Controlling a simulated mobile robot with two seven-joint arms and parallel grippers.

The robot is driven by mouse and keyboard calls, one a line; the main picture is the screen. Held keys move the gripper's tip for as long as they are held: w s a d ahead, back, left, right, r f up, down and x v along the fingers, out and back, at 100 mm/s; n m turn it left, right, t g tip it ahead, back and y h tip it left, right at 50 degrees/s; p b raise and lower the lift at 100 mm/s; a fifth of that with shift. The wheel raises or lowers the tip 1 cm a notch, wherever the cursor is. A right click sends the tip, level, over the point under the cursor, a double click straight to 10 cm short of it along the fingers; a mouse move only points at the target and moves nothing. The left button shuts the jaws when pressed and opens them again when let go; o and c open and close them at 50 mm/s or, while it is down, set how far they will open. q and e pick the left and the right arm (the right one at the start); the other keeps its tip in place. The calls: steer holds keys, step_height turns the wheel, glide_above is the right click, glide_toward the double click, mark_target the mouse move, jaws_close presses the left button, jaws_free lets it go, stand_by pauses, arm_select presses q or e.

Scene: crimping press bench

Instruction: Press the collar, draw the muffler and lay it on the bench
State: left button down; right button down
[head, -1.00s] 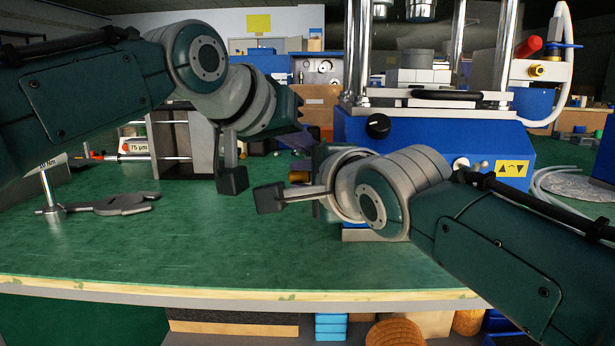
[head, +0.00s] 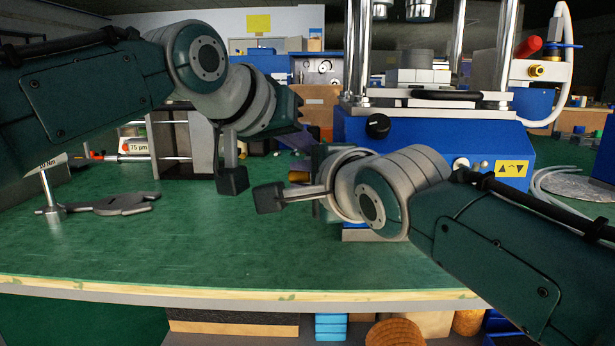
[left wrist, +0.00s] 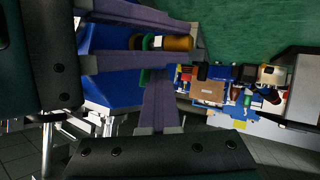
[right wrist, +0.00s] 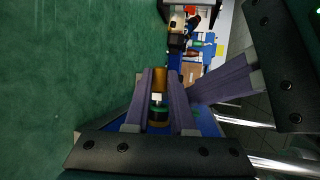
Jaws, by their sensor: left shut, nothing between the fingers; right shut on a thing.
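The muffler, a bronze-gold cylinder, shows in the left wrist view (left wrist: 178,43), the right wrist view (right wrist: 160,78) and as a small brown piece in the head view (head: 298,176). Behind it is the green collar (left wrist: 148,42) with dark parts, in front of the blue press (head: 430,145). My right gripper (right wrist: 164,74) has its two fingers on either side of the muffler and is shut on it. My left gripper (left wrist: 161,74) is shut and empty, its tips close beside one right finger and the collar. Whether the left tips touch the collar is hidden.
The green bench (head: 200,250) is clear at front and middle. A flat grey tool (head: 120,204) and a metal T-handle post (head: 50,195) are at its left. A dark frame fixture (head: 180,145) stands behind. Both arms are close together before the press.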

steer(key=shift+a, duration=1.15)
arm_select(q)
steer(key=shift+s+d, duration=0.1)
steer(key=shift+d, duration=0.25)
arm_select(e)
steer(key=shift+s+a, duration=0.1)
steer(key=shift+a, duration=0.9)
arm_select(q)
steer(key=shift+a, duration=0.1)
arm_select(e)
steer(key=shift+r, duration=0.1)
arm_select(q)
steer(key=a, duration=0.3)
steer(key=shift+a, duration=0.15)
arm_select(e)
steer(key=shift+d, duration=0.1)
